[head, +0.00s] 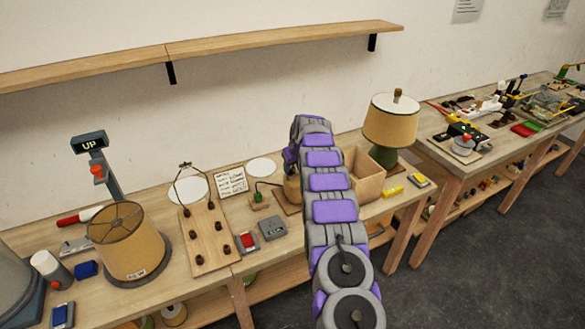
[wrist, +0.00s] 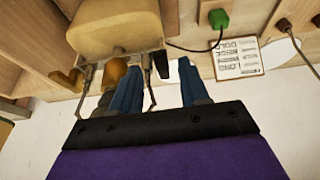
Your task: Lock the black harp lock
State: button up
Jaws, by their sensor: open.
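In the wrist view, which looks upside down, a tan lamp body (wrist: 115,28) fills the upper left. A brass-coloured part (wrist: 112,74) and thin metal harp arms (wrist: 151,92) stick out from it toward my gripper. A small black piece (wrist: 161,63), apparently the harp lock, sits by the right harp arm. My gripper (wrist: 160,70) is open, its blue fingers apart. The left finger overlaps the brass part and harp in the picture; the black piece shows between the fingers. Contact cannot be told. In the head view, my arm hides the gripper and part of the lamp body (head: 292,190).
A green connector (head: 258,198) with a cable stands left of the lamp body. A wooden box (head: 366,180) and a finished lamp (head: 390,122) are to the right. A pegged board (head: 206,240) and lampshade (head: 128,245) are left. A shelf (head: 200,50) runs above.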

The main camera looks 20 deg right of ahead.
jog(key=p+v, duration=0.1)
jog(key=v, duration=1.4)
jog(key=shift+s+r+p, duration=0.2)
jog(key=shift+r+p, duration=0.1)
jog(key=shift+r, duration=0.05)
jog(key=s+a+r+g, duration=0.2)
jog(key=s+a+r, duration=0.2)
jog(key=s+a, duration=0.6)
jog(key=s+a+r+g, duration=0.1)
jog(key=s+a+r, duration=0.2)
jog(key=s+a, duration=0.75)
jog(key=s+a+f+g, duration=0.1)
jog(key=s+f, duration=0.1)
jog(key=s, duration=1.6)
jog(key=s+a+f+g+b, duration=0.1)
jog(key=s+a+f+g, duration=0.1)
jog(key=s, duration=1.6)
jog(key=shift+f, duration=0.75)
